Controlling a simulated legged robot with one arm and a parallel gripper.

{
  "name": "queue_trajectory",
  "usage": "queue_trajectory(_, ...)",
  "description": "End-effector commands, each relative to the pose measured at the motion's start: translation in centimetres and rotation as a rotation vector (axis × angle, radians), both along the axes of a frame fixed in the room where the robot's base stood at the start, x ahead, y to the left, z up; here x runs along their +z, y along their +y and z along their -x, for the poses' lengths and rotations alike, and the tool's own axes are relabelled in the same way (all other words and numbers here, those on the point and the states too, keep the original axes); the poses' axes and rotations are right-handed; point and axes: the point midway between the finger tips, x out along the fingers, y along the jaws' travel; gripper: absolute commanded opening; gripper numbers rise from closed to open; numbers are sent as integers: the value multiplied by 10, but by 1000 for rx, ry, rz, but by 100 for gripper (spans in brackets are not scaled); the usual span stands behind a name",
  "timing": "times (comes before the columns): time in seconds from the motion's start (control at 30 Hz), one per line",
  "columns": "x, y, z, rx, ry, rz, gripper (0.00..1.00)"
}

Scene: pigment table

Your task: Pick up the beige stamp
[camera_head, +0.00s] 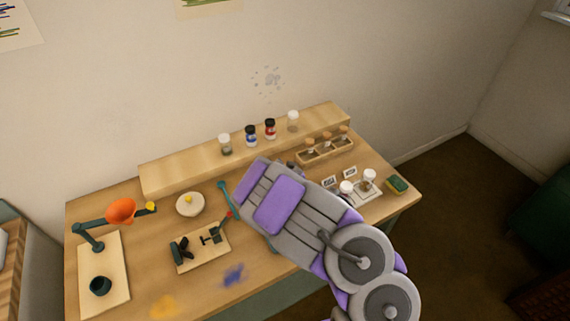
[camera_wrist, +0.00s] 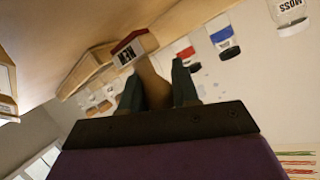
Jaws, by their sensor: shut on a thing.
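My gripper (camera_wrist: 158,92) is shut on a stamp (camera_wrist: 153,84), with its dark green fingers on either side of the tan handle. A block with a red edge and a pale lettered face shows just beyond the handle and appears to be part of it. In the head view a teal finger of my gripper (camera_head: 222,189) shows left of my arm, with a small red bit below it. My arm hides most of the grip there. A wooden tray (camera_head: 325,151) holds several tan-topped pieces at the back right; whether these are stamps is hard to tell.
A desk lamp (camera_head: 121,211) is at the left. A board with black tools (camera_head: 187,266) lies left of my arm.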

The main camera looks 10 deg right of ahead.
Motion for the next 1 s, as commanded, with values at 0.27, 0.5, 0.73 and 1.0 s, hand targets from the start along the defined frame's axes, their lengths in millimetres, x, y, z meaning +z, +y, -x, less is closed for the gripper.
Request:
queue_trajectory(0.27, 5, 16, 52, 0, 4, 2, 0)
queue_trajectory(0.5, 13, 28, 94, 1, 6, -3, 0)
queue_trajectory(0.73, 16, 35, 117, 0, 5, -4, 0)
queue_trajectory(1.0, 14, 38, 130, 0, 2, -3, 0)
